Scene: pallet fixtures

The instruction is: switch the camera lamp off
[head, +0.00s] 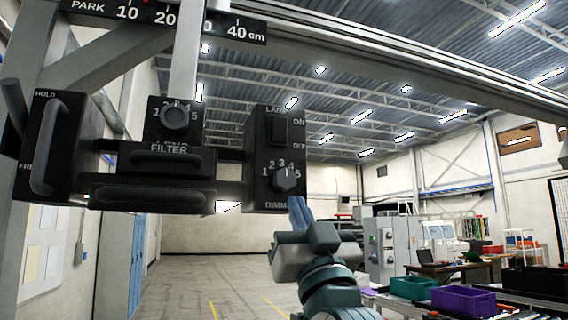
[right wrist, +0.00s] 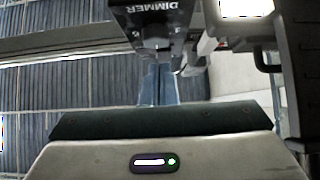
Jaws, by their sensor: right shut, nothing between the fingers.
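The lamp box (head: 262,160) is a dark block at the right end of the hanging camera unit. Its upper face carries the lamp switch (head: 279,131), a dark rocker marked ON above and OFF below. Which side is pressed in is too small to tell. Under it is the dimmer knob (head: 287,180), with a scale from 1 to 5. My right gripper (head: 298,204) is shut and empty, its blue fingers pointing up just below the knob. My left gripper is out of view.
Left of the box are the filter knob (head: 174,115), a dark handle bar (head: 152,196) and the hold lever (head: 47,145). A scale rail (head: 120,11) runs above. A bright white panel (head: 228,206) glows low beside the box. Open floor lies behind.

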